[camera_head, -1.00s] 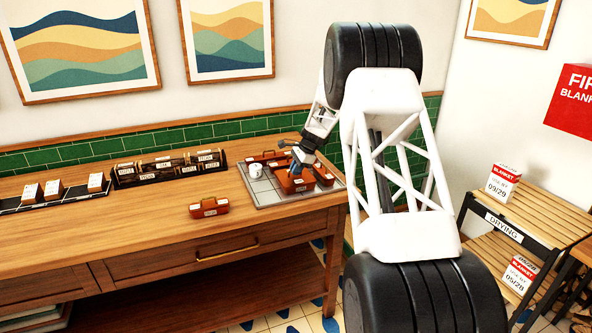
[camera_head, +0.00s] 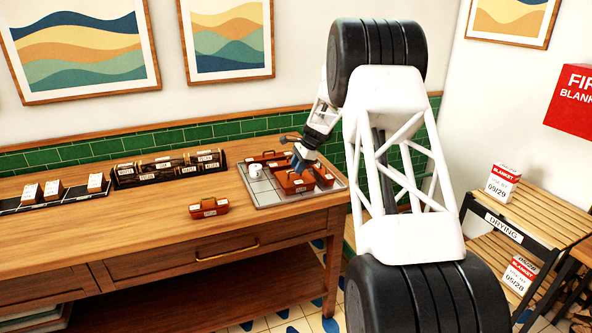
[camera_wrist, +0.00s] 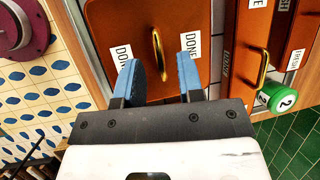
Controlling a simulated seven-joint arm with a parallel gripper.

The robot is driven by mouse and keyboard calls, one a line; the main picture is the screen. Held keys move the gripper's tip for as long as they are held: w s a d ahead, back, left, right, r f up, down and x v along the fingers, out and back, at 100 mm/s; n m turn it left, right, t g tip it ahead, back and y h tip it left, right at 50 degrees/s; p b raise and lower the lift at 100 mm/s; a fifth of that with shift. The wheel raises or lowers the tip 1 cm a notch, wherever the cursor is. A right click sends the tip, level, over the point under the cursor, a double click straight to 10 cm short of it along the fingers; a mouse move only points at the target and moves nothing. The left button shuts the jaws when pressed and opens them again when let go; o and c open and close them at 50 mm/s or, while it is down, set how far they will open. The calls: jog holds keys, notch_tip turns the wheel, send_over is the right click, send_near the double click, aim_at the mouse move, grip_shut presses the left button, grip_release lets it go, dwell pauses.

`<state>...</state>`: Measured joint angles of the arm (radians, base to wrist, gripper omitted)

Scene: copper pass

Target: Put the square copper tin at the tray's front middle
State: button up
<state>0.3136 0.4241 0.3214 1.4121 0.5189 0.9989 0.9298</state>
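A square copper tin (camera_head: 293,187) with a gold handle and white labels stands on the front part of the grey tray (camera_head: 262,189), about its middle. In the wrist view the copper tin (camera_wrist: 145,20) fills the top centre, and its labels read "DONE". My gripper (camera_head: 297,170) is over it. In the wrist view my gripper (camera_wrist: 161,68) is open, its blue fingertips apart on either side of the handle's near end. The fingers do not touch the handle. I cannot tell how high above the lid they are.
A white round container (camera_head: 255,170) stands at the tray's left. Other copper tins (camera_head: 263,157) stand at the tray's back and right. Another copper tin (camera_head: 209,207) sits on the counter left of the tray. A dark rack (camera_head: 168,168) stands behind. The counter's front is clear.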

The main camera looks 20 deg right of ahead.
jog(key=v, duration=1)
jog(key=shift+a+r, duration=0.1)
jog(key=shift+r, duration=0.05)
dwell(0.5)
jog(key=s+a+r+n+h, duration=0.1)
jog(key=s+a+r+n, duration=0.25)
jog(key=s+a, duration=0.45)
jog(key=s+a+r+n+h, duration=0.15)
jog(key=s+a+r, duration=0.3)
jog(key=s, duration=0.75)
jog(key=s+a+r+n, duration=0.4)
jog(key=s+a+r, duration=0.15)
jog(key=s, duration=0.35)
jog(key=s+a+f+n, duration=0.2)
jog(key=s, duration=0.9)
jog(key=s+a+f+n+h, duration=0.1)
jog(key=s+a+f+n, duration=0.1)
jog(key=s, duration=0.9)
jog(key=s+a+f+n+h, duration=0.1)
jog(key=s+a+f+n, duration=0.2)
jog(key=s, duration=0.8)
jog(key=shift+s+a+n+t, duration=0.15)
jog(key=shift+a+n+t, duration=0.25)
jog(key=shift+n, duration=0.3)
